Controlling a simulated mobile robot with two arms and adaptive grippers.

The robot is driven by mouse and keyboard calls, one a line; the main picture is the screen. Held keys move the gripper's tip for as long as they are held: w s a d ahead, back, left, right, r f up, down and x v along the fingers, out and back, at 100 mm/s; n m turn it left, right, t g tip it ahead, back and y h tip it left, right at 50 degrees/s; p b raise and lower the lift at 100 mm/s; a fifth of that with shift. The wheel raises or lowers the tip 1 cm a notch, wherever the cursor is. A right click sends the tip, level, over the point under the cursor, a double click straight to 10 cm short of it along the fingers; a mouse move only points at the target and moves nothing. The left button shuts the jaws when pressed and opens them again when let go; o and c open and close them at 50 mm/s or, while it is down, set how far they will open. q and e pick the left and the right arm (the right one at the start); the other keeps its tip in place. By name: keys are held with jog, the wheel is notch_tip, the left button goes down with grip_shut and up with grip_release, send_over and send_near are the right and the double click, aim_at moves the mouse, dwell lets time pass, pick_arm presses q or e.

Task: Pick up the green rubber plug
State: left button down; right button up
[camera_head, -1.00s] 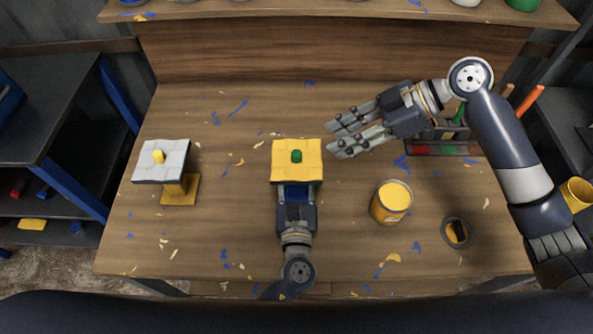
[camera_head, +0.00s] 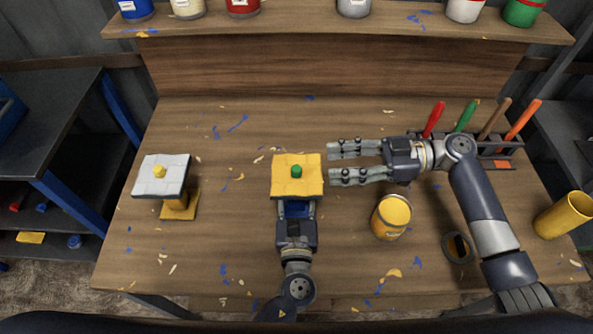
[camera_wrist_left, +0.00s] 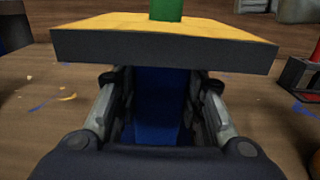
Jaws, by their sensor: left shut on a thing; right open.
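The green rubber plug (camera_head: 296,171) stands upright in the middle of a yellow-topped plate (camera_head: 283,187). In the left wrist view the green plug (camera_wrist_left: 166,9) rises from the plate (camera_wrist_left: 120,42), its top cut off. My left gripper (camera_head: 297,207) is under the front of the plate, shut on a blue block-like part (camera_wrist_left: 157,105) below it. My right gripper (camera_head: 332,163) is open and empty, just right of the plate, its fingers pointing left toward the plug.
A grey plate (camera_head: 150,184) with a yellow plug (camera_head: 159,171) stands at left. A yellow can (camera_head: 391,217) is in front of my right gripper. A rack (camera_head: 495,163) of coloured-handled tools is at right, a yellow cup (camera_head: 563,215) at the right edge. Paint cans line the back shelf (camera_head: 300,28).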

aim_at(302, 169)
jog(key=a, duration=0.2)
jog(key=a+f, duration=0.1)
jog(key=a, duration=0.4)
jog(key=shift+s+a+f, duration=0.15)
jog(key=shift+a+f, duration=0.15)
jog(key=shift+a, duration=0.1)
jog(key=shift+f, duration=0.1)
